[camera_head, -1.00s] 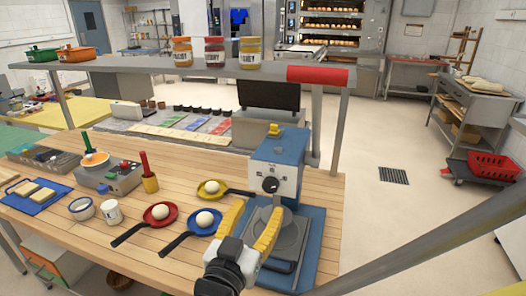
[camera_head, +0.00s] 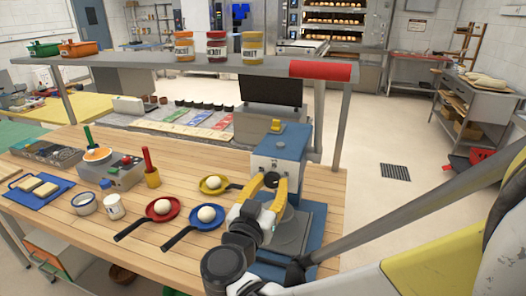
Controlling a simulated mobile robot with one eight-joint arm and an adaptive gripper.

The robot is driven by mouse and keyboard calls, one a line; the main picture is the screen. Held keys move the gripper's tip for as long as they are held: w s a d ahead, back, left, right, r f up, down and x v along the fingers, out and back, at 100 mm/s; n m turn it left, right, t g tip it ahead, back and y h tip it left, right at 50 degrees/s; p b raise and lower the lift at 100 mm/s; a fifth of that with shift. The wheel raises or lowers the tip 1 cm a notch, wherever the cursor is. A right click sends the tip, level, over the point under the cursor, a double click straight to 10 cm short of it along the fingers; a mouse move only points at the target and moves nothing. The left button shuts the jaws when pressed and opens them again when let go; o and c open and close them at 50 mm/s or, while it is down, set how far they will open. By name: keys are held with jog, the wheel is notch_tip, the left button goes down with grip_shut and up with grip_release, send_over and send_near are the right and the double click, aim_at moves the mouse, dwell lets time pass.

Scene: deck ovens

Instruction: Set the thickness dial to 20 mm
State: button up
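The thickness dial (camera_head: 271,180) is a dark round knob on the front of the blue and white machine (camera_head: 281,150) at the right end of the wooden counter. My gripper (camera_head: 269,185) has its two yellow fingers apart, at the front of the machine, with the dial between or just behind their tips. I cannot tell whether the fingers touch the dial. The fingers hide part of it, and its scale and setting are too small to read.
Red (camera_head: 163,211), blue (camera_head: 207,221) and yellow (camera_head: 213,186) pans with white balls lie left of the machine. Open floor (camera_head: 400,130) lies to the right.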

dwell(0.4)
jog(key=n, duration=0.5)
jog(key=shift+n, duration=0.3)
jog(key=n, duration=0.6)
jog(key=shift+d+b, duration=0.1)
jog(key=shift+b, duration=0.25)
jog(key=n, duration=0.6)
jog(key=shift+r+n, duration=0.1)
jog(key=shift+n, duration=0.3)
jog(key=n, duration=0.5)
jog(key=shift+r+n, duration=0.1)
jog(key=shift+n, duration=0.3)
jog(key=o, duration=1.2)
jog(key=shift+s, duration=0.1)
